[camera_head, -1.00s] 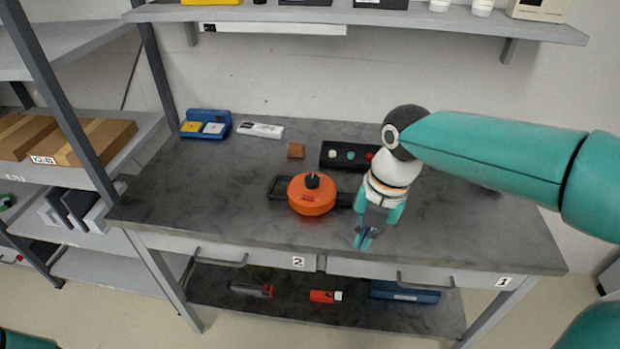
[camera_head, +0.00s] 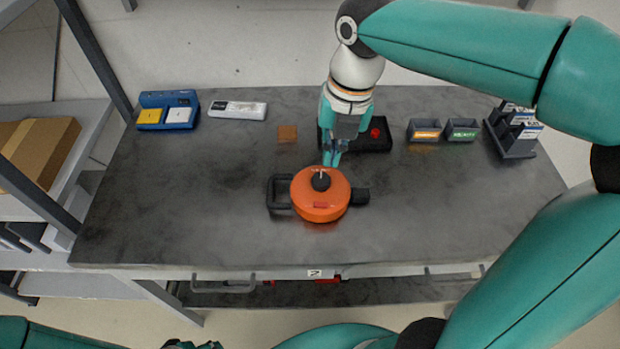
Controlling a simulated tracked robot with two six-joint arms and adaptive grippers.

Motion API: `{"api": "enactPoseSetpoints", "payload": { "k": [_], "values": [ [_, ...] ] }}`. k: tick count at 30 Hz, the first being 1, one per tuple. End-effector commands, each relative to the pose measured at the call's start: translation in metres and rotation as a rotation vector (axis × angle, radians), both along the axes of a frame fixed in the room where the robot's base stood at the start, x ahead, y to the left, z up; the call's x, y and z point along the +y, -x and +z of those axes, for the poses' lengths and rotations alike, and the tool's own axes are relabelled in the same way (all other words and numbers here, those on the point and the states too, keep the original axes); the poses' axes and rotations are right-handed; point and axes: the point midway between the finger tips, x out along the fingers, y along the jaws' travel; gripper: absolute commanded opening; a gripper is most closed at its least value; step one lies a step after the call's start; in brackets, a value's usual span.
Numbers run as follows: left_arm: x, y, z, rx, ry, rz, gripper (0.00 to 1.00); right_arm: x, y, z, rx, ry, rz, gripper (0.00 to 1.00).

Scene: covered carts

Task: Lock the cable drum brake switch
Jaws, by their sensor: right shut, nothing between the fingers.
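The orange cable drum (camera_head: 338,187) sits on the grey workbench, with a black handle frame (camera_head: 278,193) at its left and a dark block (camera_head: 361,195) at its right. A black round part (camera_head: 320,181) with a thin pale tip stands on its top. A small red mark (camera_head: 320,205) is on its front. I cannot tell which part is the brake switch or its position. My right gripper (camera_head: 331,161) is shut and empty, pointing down at the drum's back edge, close to the black part; contact is unclear. Only dark pieces of my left gripper (camera_head: 190,345) show at the bottom edge.
Behind my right gripper is a black box (camera_head: 375,137) with a red button. The bench front is clear.

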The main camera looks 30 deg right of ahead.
Motion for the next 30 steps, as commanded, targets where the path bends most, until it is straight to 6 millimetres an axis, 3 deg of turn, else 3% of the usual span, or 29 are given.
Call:
{"api": "enactPoseSetpoints", "payload": {
  "k": [14, 20, 30],
  "values": [
    [0.000, -0.001, 0.000, -0.001, 0.000, 0.000, 0.44, -0.001, -0.001, -0.009, 0.005, 0.000, -0.007, 0.00],
    [0.000, -0.001, 0.001, -0.001, 0.000, 0.000, 0.44, 0.002, -0.002, -0.037, 0.008, 0.000, -0.006, 0.00],
    [0.000, -0.001, 0.004, -0.001, 0.000, 0.000, 0.44, 0.008, -0.006, -0.105, 0.009, 0.000, -0.005, 0.00]
  ]
}}
